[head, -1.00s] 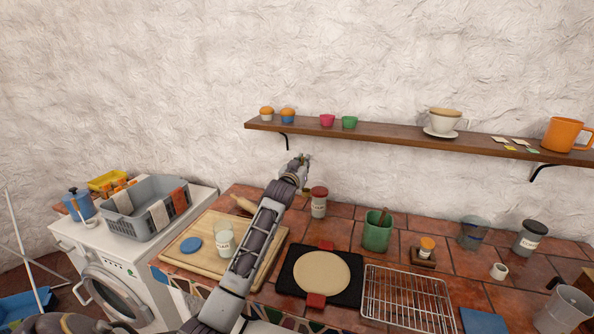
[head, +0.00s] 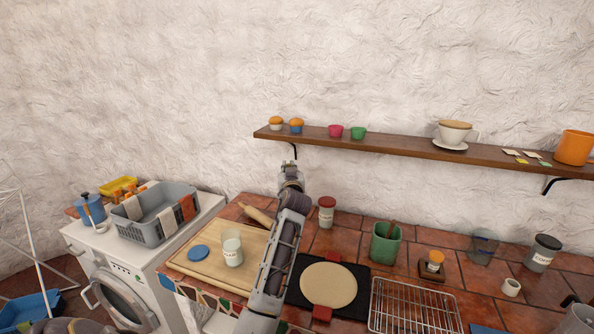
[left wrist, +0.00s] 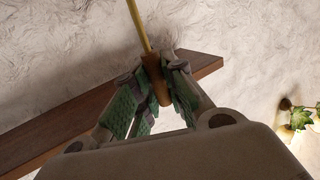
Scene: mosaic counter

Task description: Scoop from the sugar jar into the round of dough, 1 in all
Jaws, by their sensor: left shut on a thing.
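My left gripper (head: 290,168) is raised in front of the wall, below the shelf's left end. In the left wrist view the left gripper (left wrist: 152,78) is shut on a brown wooden handle (left wrist: 157,88) with a thin yellowish stem; its far end is out of view. An open, labelled jar with pale contents (head: 232,250) stands on the wooden board, left of my arm; its label is too small to read. The round of dough (head: 328,285) lies flat on a black mat (head: 362,276), right of my arm. My right gripper is not in view.
A blue lid (head: 198,252) and a rolling pin (head: 258,214) lie on the board (head: 187,268). A red-lidded jar (head: 326,212), green pot (head: 385,245), wire rack (head: 412,308) and dark-lidded jar (head: 543,252) stand rightward. The shelf (head: 390,147) crosses the wall above.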

